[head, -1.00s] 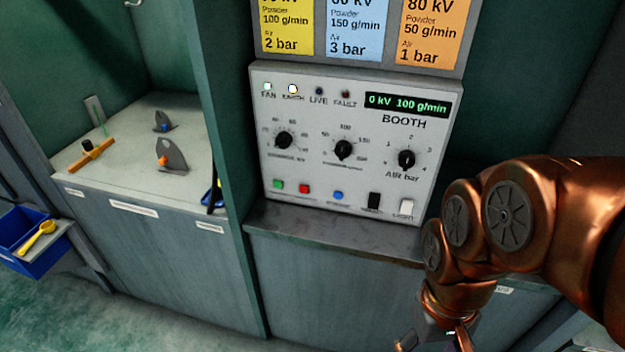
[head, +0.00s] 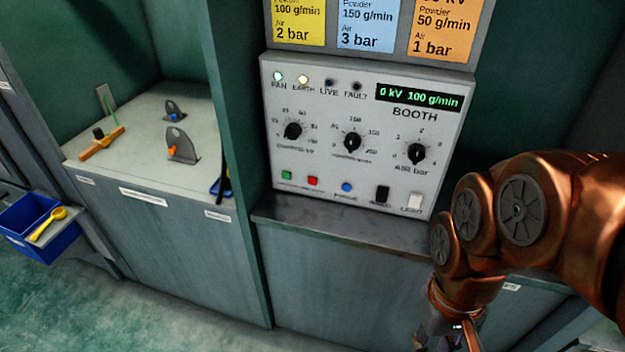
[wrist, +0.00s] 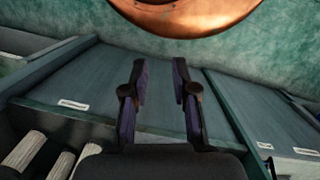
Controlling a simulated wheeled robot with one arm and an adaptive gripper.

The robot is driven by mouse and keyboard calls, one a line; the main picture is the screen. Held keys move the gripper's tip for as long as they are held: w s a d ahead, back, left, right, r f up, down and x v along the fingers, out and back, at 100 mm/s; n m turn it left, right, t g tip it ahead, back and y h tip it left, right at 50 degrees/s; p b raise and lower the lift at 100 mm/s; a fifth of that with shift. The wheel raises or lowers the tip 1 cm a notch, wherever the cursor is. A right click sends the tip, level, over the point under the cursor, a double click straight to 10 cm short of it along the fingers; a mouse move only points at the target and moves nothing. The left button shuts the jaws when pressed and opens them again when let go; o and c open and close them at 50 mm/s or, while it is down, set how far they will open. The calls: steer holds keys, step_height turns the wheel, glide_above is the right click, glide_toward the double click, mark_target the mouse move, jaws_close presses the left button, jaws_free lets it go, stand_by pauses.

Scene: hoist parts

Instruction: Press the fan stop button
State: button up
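The booth control panel (head: 365,140) is a pale box on the back wall in the head view. On its bottom row sit a green button (head: 287,175), a red button (head: 312,181) and a blue button (head: 346,187). The labels under the green and red buttons are too small to read. The FAN lamp (head: 278,76) and the EARTH lamp (head: 303,79) are lit. My gripper is below and right of the panel, mostly cut off at the bottom of the head view. In the wrist view my gripper (wrist: 160,75) has its two fingers apart with nothing between them.
A dark ledge (head: 340,226) runs under the panel. On the left are a bench (head: 150,172) with parts and a blue bin (head: 40,228) with a yellow scoop (head: 47,224).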

jaws_close()
stand_by(1.2)
